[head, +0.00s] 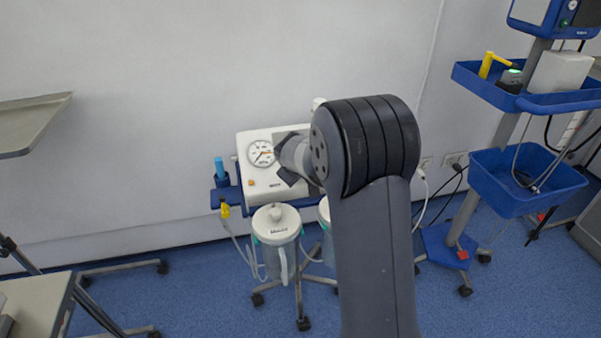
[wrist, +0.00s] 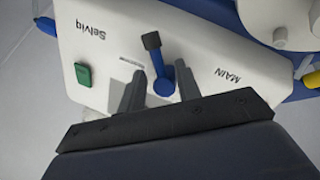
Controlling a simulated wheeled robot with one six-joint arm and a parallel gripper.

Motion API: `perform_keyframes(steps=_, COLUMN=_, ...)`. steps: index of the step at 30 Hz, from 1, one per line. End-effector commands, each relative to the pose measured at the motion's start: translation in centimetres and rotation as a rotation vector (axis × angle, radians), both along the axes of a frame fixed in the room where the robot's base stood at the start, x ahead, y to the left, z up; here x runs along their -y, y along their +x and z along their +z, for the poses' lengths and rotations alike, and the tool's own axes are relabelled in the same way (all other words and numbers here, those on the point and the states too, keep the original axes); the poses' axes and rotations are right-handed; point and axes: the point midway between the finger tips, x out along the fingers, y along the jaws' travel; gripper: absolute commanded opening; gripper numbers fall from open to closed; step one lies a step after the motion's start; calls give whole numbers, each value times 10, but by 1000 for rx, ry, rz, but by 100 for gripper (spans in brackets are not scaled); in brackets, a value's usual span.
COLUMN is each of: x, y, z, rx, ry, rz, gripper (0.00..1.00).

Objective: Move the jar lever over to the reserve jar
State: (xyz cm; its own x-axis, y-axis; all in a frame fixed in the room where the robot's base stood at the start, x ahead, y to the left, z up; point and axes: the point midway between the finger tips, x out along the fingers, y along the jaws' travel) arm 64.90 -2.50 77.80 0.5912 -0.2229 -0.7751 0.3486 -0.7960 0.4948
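The jar lever (wrist: 158,65) shows in the wrist view as a blue hub and stem with a black tip, on the white face of the suction unit (wrist: 100,40). The stem points toward the picture top, leaning slightly left; "MAIN" is printed to its right. My gripper (wrist: 161,75) is open, with one finger on each side of the lever and gaps visible between. In the head view my arm hides the lever; the suction unit (head: 254,186) stands by the wall. One jar (head: 277,242) hangs below its front; a second jar (head: 325,212) is partly hidden. Which is the reserve cannot be told.
A green switch (wrist: 83,75) sits left of the lever in the wrist view. In the head view, a gauge (head: 261,153) is on the unit, a blue-trayed cart (head: 525,185) stands right, and a metal table (head: 38,305) is at lower left.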

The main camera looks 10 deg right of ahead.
Motion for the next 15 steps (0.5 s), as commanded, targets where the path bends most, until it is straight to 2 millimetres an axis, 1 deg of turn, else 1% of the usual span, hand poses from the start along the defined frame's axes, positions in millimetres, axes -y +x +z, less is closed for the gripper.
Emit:
perform_keyframes(steps=5, x=0, y=-1, z=-1, rx=-3, ry=1, rz=0, gripper=32)
perform_keyframes(steps=8, x=-1, y=-3, z=2, rx=-4, ry=0, rz=-1, gripper=32)
perform_keyframes(steps=11, x=-3, y=-9, z=11, rx=-2, ry=1, rz=-1, gripper=32)
perform_keyframes(steps=15, x=-9, y=-23, z=31, rx=1, ry=0, rz=0, gripper=32)
